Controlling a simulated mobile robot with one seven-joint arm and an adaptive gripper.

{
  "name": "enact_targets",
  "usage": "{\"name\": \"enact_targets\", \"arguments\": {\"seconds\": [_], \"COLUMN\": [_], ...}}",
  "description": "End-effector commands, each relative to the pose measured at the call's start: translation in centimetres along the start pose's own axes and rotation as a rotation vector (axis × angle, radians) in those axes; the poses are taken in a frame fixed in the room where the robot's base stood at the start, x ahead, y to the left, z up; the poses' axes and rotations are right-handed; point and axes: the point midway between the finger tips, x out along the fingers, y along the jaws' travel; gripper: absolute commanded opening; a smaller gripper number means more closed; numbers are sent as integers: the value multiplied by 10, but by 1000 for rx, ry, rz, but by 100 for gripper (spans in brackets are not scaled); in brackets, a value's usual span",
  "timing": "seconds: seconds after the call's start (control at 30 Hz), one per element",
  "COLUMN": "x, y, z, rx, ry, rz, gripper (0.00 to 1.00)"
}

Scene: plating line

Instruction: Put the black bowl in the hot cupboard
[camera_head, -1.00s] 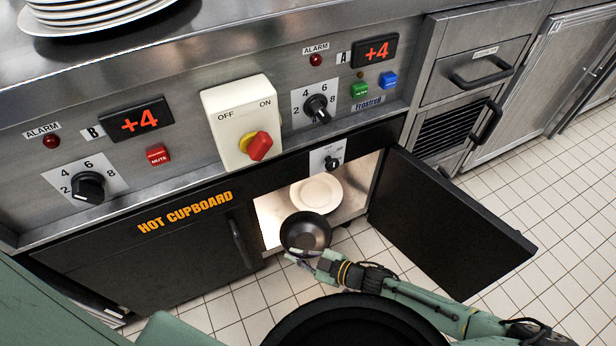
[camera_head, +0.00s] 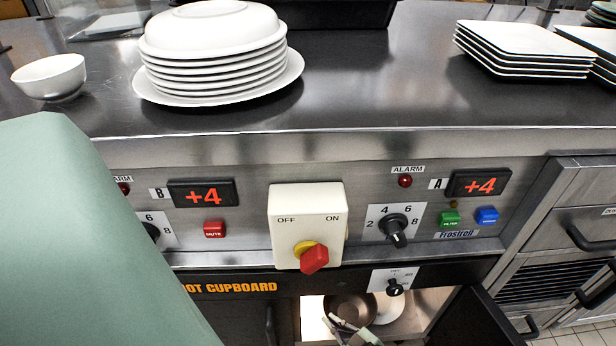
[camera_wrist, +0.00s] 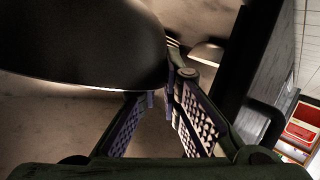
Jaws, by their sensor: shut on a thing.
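The black bowl (camera_head: 349,308) is in the open right-hand bay of the hot cupboard (camera_head: 230,300), low in the head view. My gripper (camera_head: 346,324) is shut on the bowl's near edge. In the wrist view the bowl (camera_wrist: 80,45) is a large dark curve at upper left, meeting the fingertips (camera_wrist: 165,98). I cannot tell whether the bowl touches the cupboard floor. A white plate (camera_head: 389,310) lies inside the cupboard, partly hidden behind the bowl.
The cupboard's black door (camera_head: 480,318) stands open on the right. A control panel with a red switch (camera_head: 314,258) runs above the opening. On the counter are stacked white plates (camera_head: 215,75), a white bowl (camera_head: 50,76) and square plates (camera_head: 523,47).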

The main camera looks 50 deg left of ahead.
Motion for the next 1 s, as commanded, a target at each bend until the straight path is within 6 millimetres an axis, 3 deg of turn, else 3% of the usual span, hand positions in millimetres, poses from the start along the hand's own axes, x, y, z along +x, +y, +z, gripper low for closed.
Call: {"name": "enact_targets", "arguments": {"seconds": [0.1, 0.3, 0.57, 0.6, 0.73, 1.0], "x": [31, 64, 87, 89, 94, 95], "y": [-9, -18, -26, -28, -33, -34], "z": [-13, -24, -32, -19, -3, 1], "rx": [1, 0, 0, 1, -1, -2], "ry": [6, 3, 3, -2, -2, 0], "rz": [-1, 0, 0, 2, 2, 1], "gripper": [0, 0, 0, 0, 0, 0]}}
